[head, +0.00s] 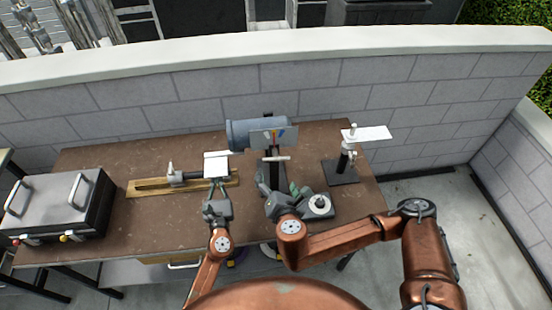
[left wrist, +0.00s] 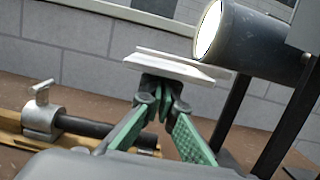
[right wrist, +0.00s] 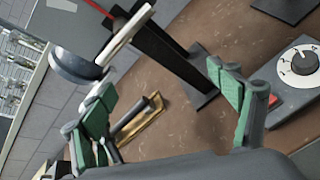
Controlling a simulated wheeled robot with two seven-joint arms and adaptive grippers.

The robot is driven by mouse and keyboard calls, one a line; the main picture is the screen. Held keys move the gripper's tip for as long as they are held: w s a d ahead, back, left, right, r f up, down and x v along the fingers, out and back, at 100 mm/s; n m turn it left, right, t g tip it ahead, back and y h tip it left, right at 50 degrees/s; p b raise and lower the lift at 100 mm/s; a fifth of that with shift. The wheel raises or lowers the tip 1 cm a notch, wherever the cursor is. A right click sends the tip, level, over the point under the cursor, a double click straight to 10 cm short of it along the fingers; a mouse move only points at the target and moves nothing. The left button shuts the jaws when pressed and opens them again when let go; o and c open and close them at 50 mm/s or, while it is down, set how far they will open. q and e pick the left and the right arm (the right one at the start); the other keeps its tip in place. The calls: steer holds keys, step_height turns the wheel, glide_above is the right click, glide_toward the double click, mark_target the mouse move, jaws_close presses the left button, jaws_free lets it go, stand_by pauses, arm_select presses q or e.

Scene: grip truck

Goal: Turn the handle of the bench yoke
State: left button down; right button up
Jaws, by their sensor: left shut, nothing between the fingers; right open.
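A black upright stand with a white bar handle (head: 277,158) is at the middle of the table; I take this to be the bench yoke. In the right wrist view the white handle (right wrist: 125,35) slants at upper left, its lower end close to the left finger; I cannot tell whether they touch. My right gripper (head: 281,193) is open in front of the stand, its green fingers (right wrist: 166,82) apart with nothing between them. My left gripper (head: 212,190) is shut and empty, its fingertips (left wrist: 163,98) just below a white plate (left wrist: 170,66).
A knob box (head: 318,206) is right of my right gripper. A wooden rail (head: 150,187) with a clamp lies at left, and a black case (head: 85,200) stands further left. A plate stand (head: 343,172) is at right.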

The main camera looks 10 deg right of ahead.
mark_target(276, 159)
steer(key=s+r+n+t, duration=0.4)
steer(key=s+n+t, duration=0.1)
steer(key=s+n, duration=0.1)
steer(key=w, duration=1.2)
steer(key=shift+d, duration=0.35)
steer(key=shift+c, duration=0.3)
steer(key=c, duration=1.1)
